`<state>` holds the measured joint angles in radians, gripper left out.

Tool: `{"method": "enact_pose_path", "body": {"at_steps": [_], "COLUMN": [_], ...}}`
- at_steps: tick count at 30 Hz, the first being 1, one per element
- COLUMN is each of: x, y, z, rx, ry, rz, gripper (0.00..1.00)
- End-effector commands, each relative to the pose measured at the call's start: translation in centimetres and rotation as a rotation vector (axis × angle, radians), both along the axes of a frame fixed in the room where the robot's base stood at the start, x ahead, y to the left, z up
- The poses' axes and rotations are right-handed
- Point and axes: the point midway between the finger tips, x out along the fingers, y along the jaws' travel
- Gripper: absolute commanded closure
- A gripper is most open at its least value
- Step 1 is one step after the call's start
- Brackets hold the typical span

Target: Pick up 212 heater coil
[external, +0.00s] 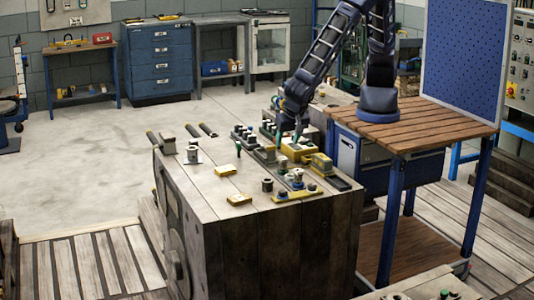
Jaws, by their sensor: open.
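My gripper (288,140) is open, pointing down over the far right part of the wooden bench top (215,205). Its two fingertips are apart, just above or among the small parts there; the exact gap to them cannot be told. Others (282,166) stand nearer my gripper. No number can be read, so I cannot tell which part is the 212 heater coil.
A yellow block (322,162) and a yellow tray (297,193) lie at the bench's right side. Dark racks of small parts (243,135) stand left of my gripper. A slatted table (425,125) with a blue pegboard (461,60) is at right. The bench's front left is mostly clear.

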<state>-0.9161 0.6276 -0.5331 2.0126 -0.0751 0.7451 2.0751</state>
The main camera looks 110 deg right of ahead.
Motion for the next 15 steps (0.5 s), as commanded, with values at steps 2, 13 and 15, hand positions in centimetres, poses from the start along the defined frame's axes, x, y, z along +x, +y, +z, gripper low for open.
{"method": "enact_pose_path", "body": {"at_steps": [2, 13, 15], "x": [0.0, -0.1, -0.1], "y": [-0.6, -2.0, -2.1], "z": [-1.0, -4.6, -4.8], "rx": [-0.002, 0.000, 0.000], "ry": [0.003, 0.002, 0.002], "rz": [-0.003, 0.000, 0.000], "gripper": [0.48, 0.48, 0.48]}}
